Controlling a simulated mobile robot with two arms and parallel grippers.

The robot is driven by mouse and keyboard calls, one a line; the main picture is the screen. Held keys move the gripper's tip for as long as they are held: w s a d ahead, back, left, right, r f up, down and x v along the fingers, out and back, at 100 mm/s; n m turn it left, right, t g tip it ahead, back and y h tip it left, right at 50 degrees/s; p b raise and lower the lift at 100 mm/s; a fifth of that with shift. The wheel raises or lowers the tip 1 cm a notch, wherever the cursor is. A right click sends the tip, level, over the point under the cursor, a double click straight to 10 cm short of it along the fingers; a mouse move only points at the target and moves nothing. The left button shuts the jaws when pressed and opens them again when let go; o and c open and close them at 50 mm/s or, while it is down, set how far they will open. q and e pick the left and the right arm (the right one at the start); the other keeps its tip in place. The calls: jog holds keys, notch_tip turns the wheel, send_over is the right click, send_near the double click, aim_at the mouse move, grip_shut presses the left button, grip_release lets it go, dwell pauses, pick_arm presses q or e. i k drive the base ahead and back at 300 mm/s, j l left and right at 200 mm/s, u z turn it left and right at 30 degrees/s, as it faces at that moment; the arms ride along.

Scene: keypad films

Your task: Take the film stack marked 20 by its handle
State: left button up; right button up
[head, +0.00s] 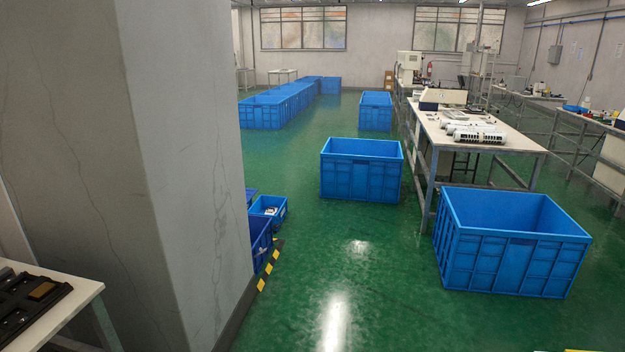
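No film stack marked 20 and no handle can be made out in the head view. A black tray (22,312) with a brown rectangular piece (42,291) in it lies on a white table at the lower left, cut off by the frame edge. I cannot tell what the piece is, and no number is readable. Neither of my grippers is in view.
A grey pillar (165,170) fills the left. Blue crates stand on the green floor (375,300), one large crate (512,243) at the right, another (361,170) mid-room. A workbench (478,135) with white devices stands at right. The central floor is clear.

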aim_at(271, 210)
jog(key=i, duration=2.15)
jog(key=i+u, duration=0.15)
jog(key=i, duration=0.3)
jog(key=i+l+u, duration=0.15)
jog(key=i, duration=0.3)
jog(key=i+l+u, duration=0.1)
jog(key=i, duration=0.3)
jog(key=i+l+u, duration=0.15)
jog(key=i, duration=0.3)
jog(key=i+l+u, duration=0.15)
jog(key=i+l, duration=0.15)
jog(key=i+l+z, duration=0.45)
jog(key=i+l, duration=0.15)
jog(key=i, duration=0.2)
jog(key=i+l+z, duration=0.25)
jog(key=i, duration=0.2)
jog(key=i+l, duration=0.1)
jog(key=i, duration=0.35)
jog(key=i+u, duration=0.1)
jog(key=i, duration=0.4)
jog(key=i+l, duration=0.15)
jog(key=i, duration=0.3)
jog(key=u, duration=0.05)
